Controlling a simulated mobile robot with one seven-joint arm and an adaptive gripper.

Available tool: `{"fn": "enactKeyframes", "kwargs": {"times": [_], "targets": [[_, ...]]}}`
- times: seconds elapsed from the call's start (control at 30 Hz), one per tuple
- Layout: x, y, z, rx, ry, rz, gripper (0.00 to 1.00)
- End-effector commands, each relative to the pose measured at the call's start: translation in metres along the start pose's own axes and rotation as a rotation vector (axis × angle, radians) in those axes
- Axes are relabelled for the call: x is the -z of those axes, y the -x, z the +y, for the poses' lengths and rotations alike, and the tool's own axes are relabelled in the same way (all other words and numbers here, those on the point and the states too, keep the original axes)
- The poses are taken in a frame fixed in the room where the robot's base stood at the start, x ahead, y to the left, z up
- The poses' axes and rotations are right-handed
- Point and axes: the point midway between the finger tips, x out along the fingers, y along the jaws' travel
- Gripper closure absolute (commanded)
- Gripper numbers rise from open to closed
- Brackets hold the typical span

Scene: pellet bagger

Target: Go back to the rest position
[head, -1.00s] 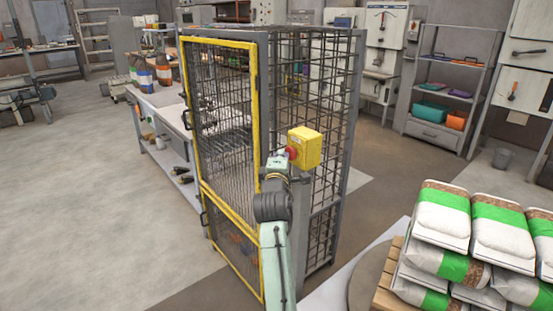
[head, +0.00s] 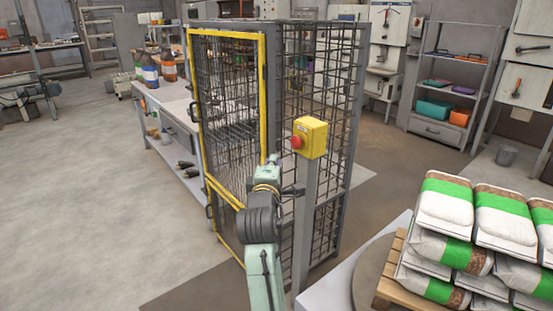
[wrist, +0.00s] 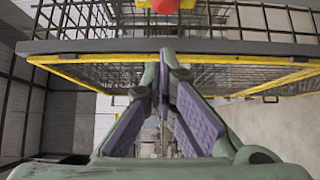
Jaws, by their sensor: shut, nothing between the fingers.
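My arm rises from the bottom middle of the head view. My gripper (head: 273,159) is at its far end, in front of the mesh guard. In the wrist view my gripper (wrist: 164,62) shows its two purple-padded fingers with the tips together and nothing held. A yellow box (head: 314,136) with a red button (head: 297,142) sits on a grey post, up and to the right of my gripper and apart from it. The red button also shows at the top edge of the wrist view (wrist: 165,5).
A mesh guard cage with a yellow-framed door (head: 229,123) stands close beyond my arm. At the lower right, bags with green bands (head: 443,207) are stacked on a wooden pallet (head: 389,288). Open floor (head: 85,190) lies left.

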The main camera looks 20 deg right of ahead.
Motion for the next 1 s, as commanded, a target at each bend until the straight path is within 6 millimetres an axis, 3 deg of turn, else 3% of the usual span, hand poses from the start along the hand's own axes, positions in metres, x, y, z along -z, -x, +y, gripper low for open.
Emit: {"fn": "enactKeyframes", "kwargs": {"times": [0.2, 0.67, 0.77, 0.83, 1.0], "targets": [[0.001, 0.012, 0.000, 0.001, 0.000, 0.001, 1.00], [0.004, 0.013, 0.002, -0.003, -0.004, 0.008, 1.00], [0.030, 0.019, 0.013, -0.036, -0.041, 0.059, 1.00], [0.063, 0.028, 0.027, -0.076, -0.092, 0.125, 1.00], [0.167, 0.079, 0.079, -0.196, -0.294, 0.371, 1.00]]}}
